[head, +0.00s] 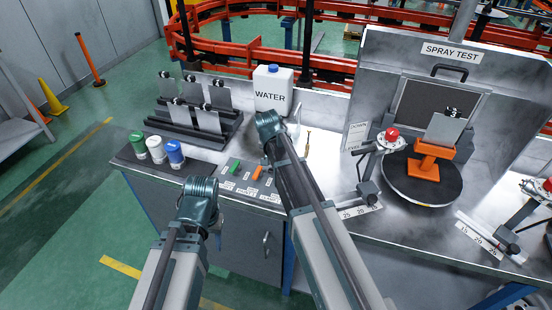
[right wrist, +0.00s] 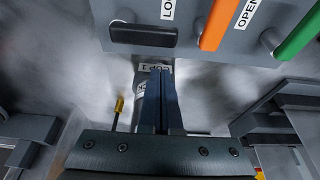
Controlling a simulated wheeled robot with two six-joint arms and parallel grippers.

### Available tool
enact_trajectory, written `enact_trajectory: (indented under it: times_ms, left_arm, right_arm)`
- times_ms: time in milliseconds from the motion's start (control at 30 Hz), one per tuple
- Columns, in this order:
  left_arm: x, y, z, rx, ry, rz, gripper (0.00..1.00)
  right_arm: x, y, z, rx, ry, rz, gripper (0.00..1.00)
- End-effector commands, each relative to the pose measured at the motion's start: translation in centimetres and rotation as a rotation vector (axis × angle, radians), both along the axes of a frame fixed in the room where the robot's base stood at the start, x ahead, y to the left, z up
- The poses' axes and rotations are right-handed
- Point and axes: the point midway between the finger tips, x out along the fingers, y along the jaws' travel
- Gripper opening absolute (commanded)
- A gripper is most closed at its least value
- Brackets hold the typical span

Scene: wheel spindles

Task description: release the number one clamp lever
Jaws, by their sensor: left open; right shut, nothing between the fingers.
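I cannot pick out the number one clamp lever for certain. In the right wrist view an orange handle (right wrist: 216,22) and a green handle (right wrist: 298,38) stick out at the top right, beside a black handle (right wrist: 145,35). A label by the green one reads OPEN. My right gripper (right wrist: 162,105) is shut and empty in front of a grey cylinder with an upside-down label (right wrist: 152,68) that ends in a 1. In the head view its fingers are hidden behind my arm. My left gripper (head: 218,236) is open, partly hidden, low beside the bench front.
The bench has green (head: 234,167) and orange (head: 257,173) handles with labels, a WATER jug (head: 272,90), a part rack (head: 190,122) and several capped bottles (head: 156,149). The SPRAY TEST booth (head: 375,60) with its turntable (head: 440,190) stands right. A yellow-handled tool (right wrist: 119,104) stands near my right fingers.

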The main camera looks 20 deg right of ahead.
Motion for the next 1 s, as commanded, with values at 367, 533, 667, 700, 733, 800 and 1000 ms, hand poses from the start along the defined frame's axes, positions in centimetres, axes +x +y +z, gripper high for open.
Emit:
enact_trajectory:
  times_ms: [367,533,667,700,733,800,1000]
  left_arm:
    - [0.0,0.0,0.3,0.000,0.000,0.000,0.50]
    - [0.0,0.0,0.3,0.000,0.000,0.000,0.50]
    - [0.0,0.0,0.3,0.000,0.000,0.000,0.50]
    - [0.0,0.0,0.3,0.000,0.000,0.000,0.50]
    - [0.0,0.0,0.3,0.000,0.000,0.000,0.50]
    - [0.0,0.0,0.3,0.000,0.000,0.000,0.50]
    - [0.0,0.0,0.3,0.000,0.000,0.000,0.50]
  right_arm:
    - [-2.5,1.6,0.3,0.000,0.000,0.001,0.00]
    - [-2.5,1.6,0.3,0.000,0.000,0.001,0.00]
    - [-2.5,1.6,0.3,0.000,0.000,0.012,0.00]
    - [-2.6,1.7,0.3,0.000,0.000,0.020,0.00]
    - [-2.6,1.7,0.3,0.000,0.000,0.028,0.00]
    - [-2.7,1.7,0.3,-0.001,0.001,0.045,0.00]
    - [-2.7,1.8,0.3,-0.001,0.000,0.075,0.00]
